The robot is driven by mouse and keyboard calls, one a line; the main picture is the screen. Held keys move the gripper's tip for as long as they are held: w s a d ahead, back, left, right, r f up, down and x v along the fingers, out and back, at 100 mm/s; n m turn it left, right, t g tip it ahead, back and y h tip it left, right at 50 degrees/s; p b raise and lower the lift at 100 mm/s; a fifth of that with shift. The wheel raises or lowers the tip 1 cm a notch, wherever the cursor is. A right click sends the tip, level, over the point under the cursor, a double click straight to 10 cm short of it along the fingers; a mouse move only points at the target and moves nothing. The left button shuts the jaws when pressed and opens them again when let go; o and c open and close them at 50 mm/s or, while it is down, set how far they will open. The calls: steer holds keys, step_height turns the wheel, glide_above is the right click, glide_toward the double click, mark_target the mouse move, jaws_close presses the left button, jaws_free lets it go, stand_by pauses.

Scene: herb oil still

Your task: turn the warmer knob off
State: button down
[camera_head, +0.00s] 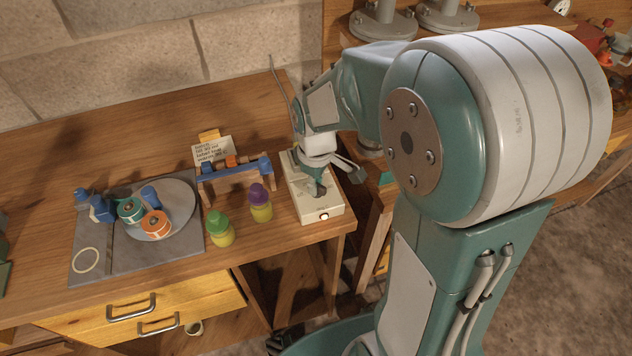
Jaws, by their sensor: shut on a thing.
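The warmer (305,208) is a pale box at the right front of the wooden bench. A small bright spot, perhaps a lamp (323,216), shows on its front edge. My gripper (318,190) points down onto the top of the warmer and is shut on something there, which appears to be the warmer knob. The fingers hide the knob, so its turn position cannot be told.
Bottles with a green cap (220,230) and a purple cap (260,204) stand left of the warmer. A small wooden rack (234,178) is behind them. A grey board (88,240) holds a round plate with tape-like rolls. The bench's front edge is close.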

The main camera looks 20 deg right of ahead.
steer(key=n, duration=0.6)
steer(key=shift+n, duration=0.3)
stand_by(0.5)
steer(key=c, duration=0.6)
jaws_free()
steer(key=shift+c, duration=0.2)
step_height(320, 180, up, 12)
steer(key=shift+a, duration=0.1)
